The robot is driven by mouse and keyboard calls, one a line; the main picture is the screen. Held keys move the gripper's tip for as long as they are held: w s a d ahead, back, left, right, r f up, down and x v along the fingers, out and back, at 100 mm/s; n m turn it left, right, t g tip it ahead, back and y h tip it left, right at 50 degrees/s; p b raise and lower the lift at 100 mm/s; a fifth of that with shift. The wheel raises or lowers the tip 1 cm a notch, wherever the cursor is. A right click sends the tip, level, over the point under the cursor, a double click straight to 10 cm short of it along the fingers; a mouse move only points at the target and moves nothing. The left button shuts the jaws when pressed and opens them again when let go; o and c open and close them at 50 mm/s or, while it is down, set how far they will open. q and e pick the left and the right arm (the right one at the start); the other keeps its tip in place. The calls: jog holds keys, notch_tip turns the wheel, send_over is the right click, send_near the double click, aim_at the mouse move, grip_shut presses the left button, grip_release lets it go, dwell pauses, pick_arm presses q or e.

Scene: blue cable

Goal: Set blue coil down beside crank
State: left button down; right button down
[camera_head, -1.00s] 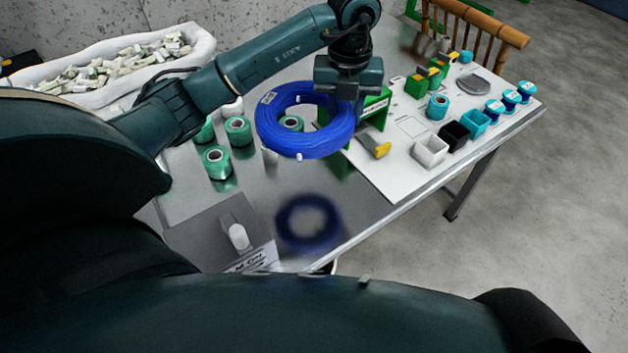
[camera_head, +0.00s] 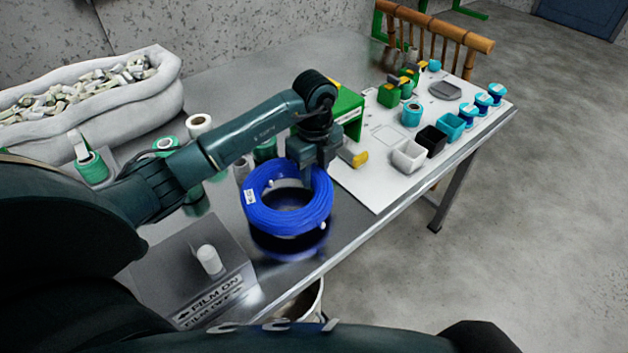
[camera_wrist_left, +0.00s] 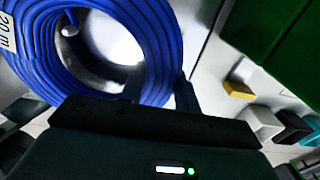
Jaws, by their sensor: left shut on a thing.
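The blue coil (camera_head: 288,221) is a ring of cable with a white label, held nearly flat just above the metal table. Its dark shadow lies close beneath it. My left gripper (camera_head: 308,176) is shut on the coil's far right side; the coil also fills the upper left of the wrist view (camera_wrist_left: 160,42). A white upright handle (camera_head: 209,261), which looks like the crank, stands on a grey plate marked "FILM ON" and "FILM OFF", left of and nearer than the coil. The coil is apart from it. My right gripper is out of view.
Green rolls (camera_head: 92,168) and a white-topped roll (camera_head: 199,126) stand behind my left arm. A green box (camera_head: 347,113) and a white board (camera_head: 376,187) with small bins lie right of the coil. The table's front edge (camera_head: 318,272) is close. A bag (camera_head: 160,88) stands at back left.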

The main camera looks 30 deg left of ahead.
pick_arm(q)
notch_tip(320, 180, down, 3)
jog(key=shift+r, duration=0.1)
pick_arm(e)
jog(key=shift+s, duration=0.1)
pick_arm(q)
jog(key=c, duration=1)
grip_release()
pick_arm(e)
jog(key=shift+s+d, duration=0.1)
pick_arm(q)
jog(key=shift+r, duration=0.2)
notch_tip(320, 180, up, 11)
jog(key=shift+f+p, duration=0.15)
jog(key=shift+p, duration=0.25)
jog(key=shift+r, duration=0.5)
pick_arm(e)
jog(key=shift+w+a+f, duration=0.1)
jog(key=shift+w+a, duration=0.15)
